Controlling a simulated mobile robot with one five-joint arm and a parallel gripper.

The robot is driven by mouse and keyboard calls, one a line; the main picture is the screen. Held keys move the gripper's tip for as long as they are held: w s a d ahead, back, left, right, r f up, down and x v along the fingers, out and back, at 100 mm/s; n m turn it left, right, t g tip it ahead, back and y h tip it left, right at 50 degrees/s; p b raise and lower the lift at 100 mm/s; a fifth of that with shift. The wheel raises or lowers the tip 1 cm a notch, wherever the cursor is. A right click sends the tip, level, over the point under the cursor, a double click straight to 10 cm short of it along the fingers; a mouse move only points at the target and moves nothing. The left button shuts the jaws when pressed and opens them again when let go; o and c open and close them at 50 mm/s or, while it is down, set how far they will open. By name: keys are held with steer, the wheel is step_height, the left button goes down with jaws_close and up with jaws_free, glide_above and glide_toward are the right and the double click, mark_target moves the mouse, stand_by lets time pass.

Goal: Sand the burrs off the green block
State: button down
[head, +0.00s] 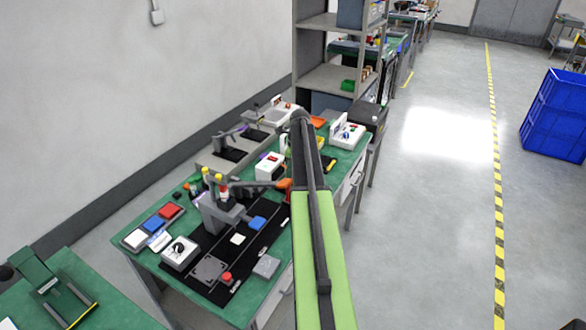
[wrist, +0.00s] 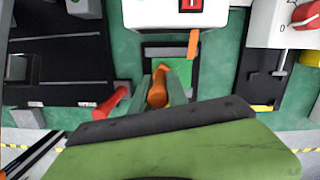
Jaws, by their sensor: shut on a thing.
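My gripper (wrist: 158,90) is low in the middle of the wrist view, with its two narrow fingers shut on an orange thing (wrist: 157,86) that looks like a handle. Its far end and full shape are hard to make out. A bright green patch (wrist: 181,70), which seems to be the green block, shows just beyond the fingers and is partly hidden by them. It lies in front of a white machine (wrist: 165,14) with a red switch. I cannot tell whether the orange thing touches it. Burrs are too small to see.
The white machine also shows in the head view (head: 268,166). A white box with a red knob (wrist: 280,22) stands to the right. A red cylinder (wrist: 110,103) is close left of the fingers. Black mats (wrist: 60,65) lie further left. Blue crates (head: 556,115) stand across the aisle.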

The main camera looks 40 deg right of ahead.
step_height(320, 180, up, 6)
steer(key=p, duration=0.6)
step_height(320, 180, up, 3)
steer(key=p, duration=0.3)
steer(key=shift+r, duration=0.1)
stand_by(0.5)
